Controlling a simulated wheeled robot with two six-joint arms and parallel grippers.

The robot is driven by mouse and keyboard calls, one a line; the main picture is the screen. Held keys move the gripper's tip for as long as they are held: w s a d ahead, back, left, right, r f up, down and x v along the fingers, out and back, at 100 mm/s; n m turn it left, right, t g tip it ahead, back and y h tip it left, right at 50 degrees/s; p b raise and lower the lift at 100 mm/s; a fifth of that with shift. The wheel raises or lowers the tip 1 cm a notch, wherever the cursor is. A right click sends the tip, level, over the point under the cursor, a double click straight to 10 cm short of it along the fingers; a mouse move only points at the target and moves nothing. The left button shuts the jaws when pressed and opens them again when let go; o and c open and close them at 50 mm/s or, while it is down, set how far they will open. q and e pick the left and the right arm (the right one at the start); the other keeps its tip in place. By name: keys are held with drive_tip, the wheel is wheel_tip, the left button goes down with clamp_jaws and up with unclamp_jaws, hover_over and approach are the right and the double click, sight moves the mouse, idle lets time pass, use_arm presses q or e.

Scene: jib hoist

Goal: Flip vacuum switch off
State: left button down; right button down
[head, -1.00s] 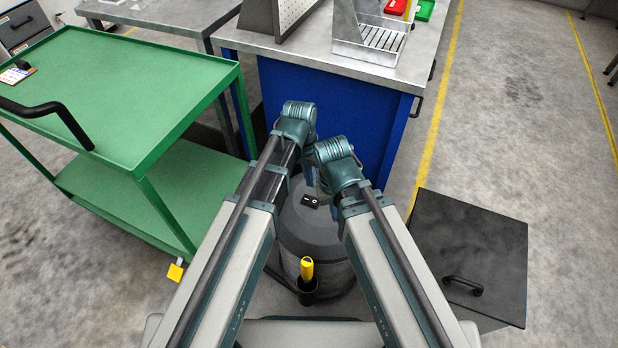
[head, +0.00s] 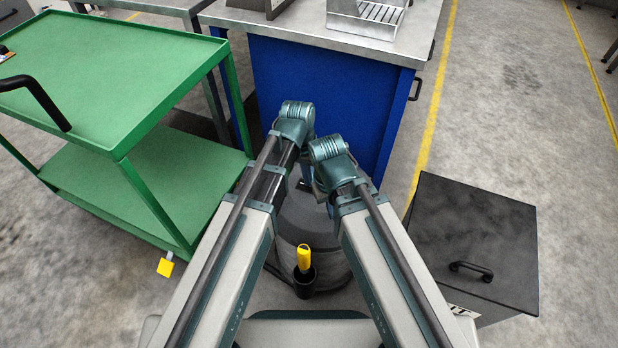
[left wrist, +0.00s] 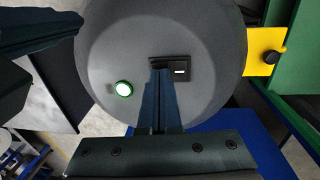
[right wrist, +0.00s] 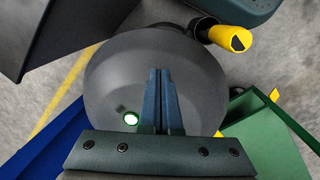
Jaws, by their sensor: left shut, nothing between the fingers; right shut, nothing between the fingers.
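The vacuum (head: 316,235) is a grey drum below my grippers. Its black rocker switch (left wrist: 185,72), with a white mark, is on top in the left wrist view. A green-ringed lit lamp (left wrist: 123,88) is beside it and also shows in the right wrist view (right wrist: 131,118). My left gripper (left wrist: 161,73) is shut and empty, its tips overlapping the switch's edge in the picture; I cannot tell whether they touch. My right gripper (right wrist: 160,72) is shut and empty above the vacuum top, hiding the switch in its view. In the head view the switch is mostly hidden behind the grippers.
A green cart (head: 110,75) stands at left. A blue bench (head: 325,95) with a metal top is just behind the vacuum. A black box (head: 470,235) with a handle stands at right. A yellow-handled tool (head: 304,256) sits in a holder at the vacuum's front.

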sight(299, 183)
use_arm(q)
drive_tip(key=shift+d+f+b, duration=0.1)
drive_tip(key=shift+f+b, duration=0.2)
use_arm(e)
drive_tip(key=shift+f, duration=0.3)
use_arm(q)
drive_tip(key=shift+s+r, duration=0.1)
drive_tip(key=shift+r, duration=0.1)
use_arm(e)
drive_tip(key=shift+r, duration=0.15)
use_arm(q)
drive_tip(key=shift+w+a+r+p, duration=0.1)
drive_tip(key=shift+w+a+p, duration=0.25)
drive_tip(key=shift+a, duration=0.45)
use_arm(e)
drive_tip(key=shift+r, duration=0.15)
